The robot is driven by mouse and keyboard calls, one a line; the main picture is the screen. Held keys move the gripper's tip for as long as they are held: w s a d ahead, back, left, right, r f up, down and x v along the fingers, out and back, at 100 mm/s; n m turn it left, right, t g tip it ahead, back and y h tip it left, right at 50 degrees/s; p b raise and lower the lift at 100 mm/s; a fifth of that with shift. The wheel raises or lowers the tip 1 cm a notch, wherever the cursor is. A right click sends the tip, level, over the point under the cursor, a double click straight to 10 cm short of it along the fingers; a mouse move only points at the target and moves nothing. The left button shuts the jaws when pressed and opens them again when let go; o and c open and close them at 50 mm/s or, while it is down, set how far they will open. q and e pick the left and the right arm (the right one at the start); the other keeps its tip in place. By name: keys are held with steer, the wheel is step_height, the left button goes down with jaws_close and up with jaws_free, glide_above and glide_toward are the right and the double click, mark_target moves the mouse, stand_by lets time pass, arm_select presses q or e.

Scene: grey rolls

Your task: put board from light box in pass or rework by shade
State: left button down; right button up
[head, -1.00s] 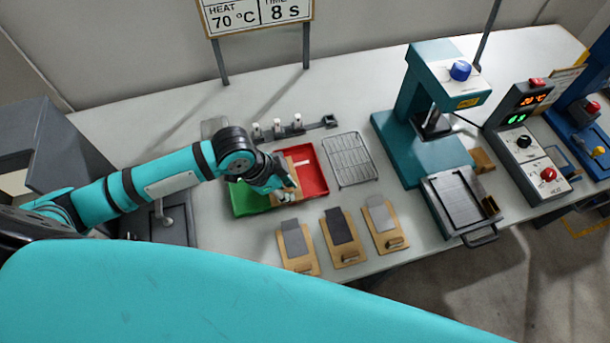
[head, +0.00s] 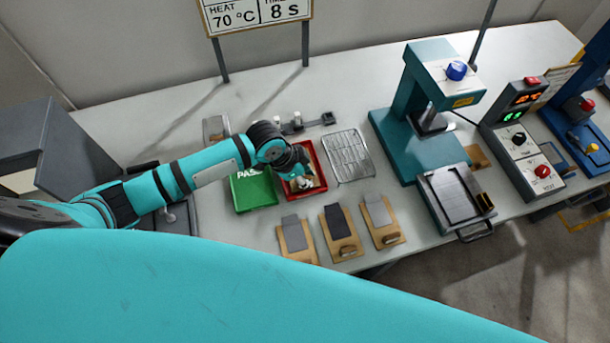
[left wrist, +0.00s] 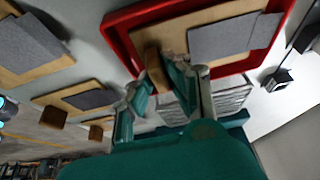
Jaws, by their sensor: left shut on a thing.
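My left gripper (head: 300,172) is over the red tray (head: 324,167). In the left wrist view it is shut on the wooden grip of a tan board (left wrist: 166,42) with a grey patch. That board is over or inside the red tray's rim (left wrist: 119,40); I cannot tell whether it touches the floor. The green tray (head: 254,190), marked PASS, stands just left of the red one and looks empty. The grey light box (head: 75,150) is at the far left, partly behind my arm. My right gripper is not in view.
Three tan boards with grey patches of differing shade, a left one (head: 297,238), a middle one (head: 341,232) and a right one (head: 382,220), lie along the front edge. A wire rack (head: 348,157) is right of the red tray. A teal press (head: 430,125) stands further right.

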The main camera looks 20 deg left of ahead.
arm_select(q)
steer(key=c, duration=1.6)
jaws_free()
steer(key=v, duration=1.2)
steer(key=shift+b, duration=0.45)
steer(key=shift+s+f, duration=0.1)
